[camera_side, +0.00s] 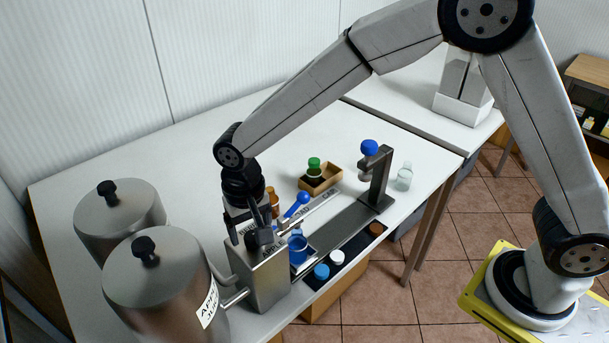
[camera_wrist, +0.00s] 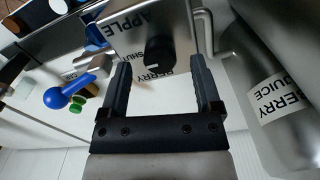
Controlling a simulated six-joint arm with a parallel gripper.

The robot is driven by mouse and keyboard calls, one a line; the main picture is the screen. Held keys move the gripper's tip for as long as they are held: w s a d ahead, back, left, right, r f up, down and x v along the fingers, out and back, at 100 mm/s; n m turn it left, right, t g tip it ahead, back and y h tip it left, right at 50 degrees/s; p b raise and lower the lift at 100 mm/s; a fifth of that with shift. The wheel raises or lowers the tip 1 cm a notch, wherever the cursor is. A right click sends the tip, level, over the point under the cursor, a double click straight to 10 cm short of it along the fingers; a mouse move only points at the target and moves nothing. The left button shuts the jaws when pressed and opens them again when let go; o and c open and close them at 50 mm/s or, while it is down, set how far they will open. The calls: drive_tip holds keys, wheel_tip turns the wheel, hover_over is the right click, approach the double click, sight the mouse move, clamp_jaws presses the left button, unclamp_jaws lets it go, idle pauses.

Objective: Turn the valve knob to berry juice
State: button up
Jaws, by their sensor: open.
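The steel valve box (camera_side: 265,272) stands at the front of the table, with a black knob (camera_wrist: 158,57) on its top face. The words APPLE, SHUT and BERRY are printed around the knob in the wrist view. I cannot tell which word the knob points to. My gripper (camera_wrist: 160,62) is open, its two black fingers on either side of the knob with visible gaps. In the side view my gripper (camera_side: 257,222) hangs over the box and partly hides the knob. A steel tank labelled BERRY JUICE (camera_wrist: 280,100) shows at the right in the wrist view.
Two steel tanks (camera_side: 150,275) stand left of the box, joined by pipes. A blue-ended lever (camera_side: 297,206) and blue cup (camera_side: 298,250) are close on the right. Several caps (camera_side: 337,257), a blue-topped stand (camera_side: 378,185) and wooden tray (camera_side: 325,180) lie further right.

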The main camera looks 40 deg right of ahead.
drive_tip(key=shift+f, duration=0.65)
clamp_jaws()
drive_tip(key=shift+n, duration=0.3)
drive_tip(key=n, duration=0.5)
drive_tip(key=shift+n, duration=0.4)
drive_tip(key=n, duration=0.5)
drive_tip(key=shift+n, duration=0.3)
